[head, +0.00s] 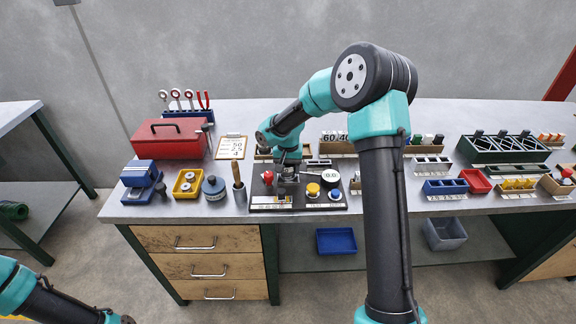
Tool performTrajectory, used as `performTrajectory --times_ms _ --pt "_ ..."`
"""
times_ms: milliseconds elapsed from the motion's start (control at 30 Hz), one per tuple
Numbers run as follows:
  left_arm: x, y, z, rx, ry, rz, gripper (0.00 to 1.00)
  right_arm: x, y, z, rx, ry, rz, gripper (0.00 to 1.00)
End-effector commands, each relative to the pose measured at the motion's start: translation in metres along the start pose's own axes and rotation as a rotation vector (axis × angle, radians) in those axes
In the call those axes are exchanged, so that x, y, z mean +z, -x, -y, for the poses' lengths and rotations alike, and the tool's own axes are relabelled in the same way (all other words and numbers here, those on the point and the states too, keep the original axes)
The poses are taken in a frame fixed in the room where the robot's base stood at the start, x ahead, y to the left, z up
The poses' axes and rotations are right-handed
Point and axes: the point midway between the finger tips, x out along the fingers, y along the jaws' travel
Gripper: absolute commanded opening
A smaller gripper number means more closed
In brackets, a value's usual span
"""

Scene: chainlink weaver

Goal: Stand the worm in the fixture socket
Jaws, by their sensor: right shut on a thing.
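My right gripper (288,172) points down over the dark fixture board (342,203) at the middle of the bench. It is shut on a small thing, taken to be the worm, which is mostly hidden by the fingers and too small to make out. I cannot tell whether it touches the board. The fixture socket is not clearly visible under the gripper. My left arm shows only at the bottom left corner, and its gripper is out of view.
On the board are a red knob (268,177), a yellow button (313,190), a blue button (335,194) and a round white dial (330,174).

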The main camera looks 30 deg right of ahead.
Motion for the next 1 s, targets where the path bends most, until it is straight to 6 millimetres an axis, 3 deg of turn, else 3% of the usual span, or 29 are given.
performTrajectory --times_ms 200,233,500,833,1000 --pt "0.000 0.000 0.000 0.000 0.000 0.000 0.57 0.000 0.000 0.000 0.000 0.000 -0.001 0.26" --pt "0.000 0.000 0.000 0.000 0.000 0.000 0.57 0.000 0.000 0.000 0.000 0.000 -0.001 0.59" --pt "0.000 0.000 0.000 0.000 0.000 0.000 0.57 0.000 0.000 0.000 0.000 0.000 -0.001 0.85" --pt "0.000 0.000 0.000 0.000 0.000 0.000 0.57 0.000 0.002 0.000 0.000 0.000 0.000 0.87" --pt "0.000 0.000 0.000 0.000 0.000 0.000 0.57 -0.001 0.016 0.000 -0.001 0.000 -0.004 0.87"
